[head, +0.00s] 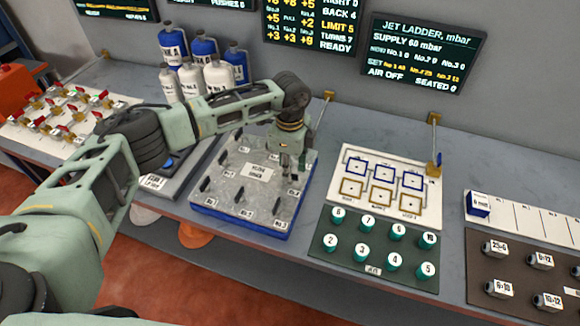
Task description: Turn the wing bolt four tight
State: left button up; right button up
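A grey metal plate (232,187) on a blue base lies on the bench with several black wing bolts standing in it, each beside a small numbered label. The labels are too small to read surely, so I cannot tell which bolt is number four. A wing bolt (239,198) stands near the front middle and another (280,207) at the front right. My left gripper (291,174) points down over the right side of the plate. Its fingers are small and partly hidden, so I cannot tell whether they hold a bolt. My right gripper is out of view.
White and blue bottles (218,77) stand behind the plate. To the right are a white card (385,216) with printed squares and a dark tray (375,277) of green-sided numbered caps. A board of red valves (60,118) lies left. Dark screens (424,55) hang on the wall.

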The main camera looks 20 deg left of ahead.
pick_arm(q)
jog(key=shift+f, duration=0.8)
grip_shut()
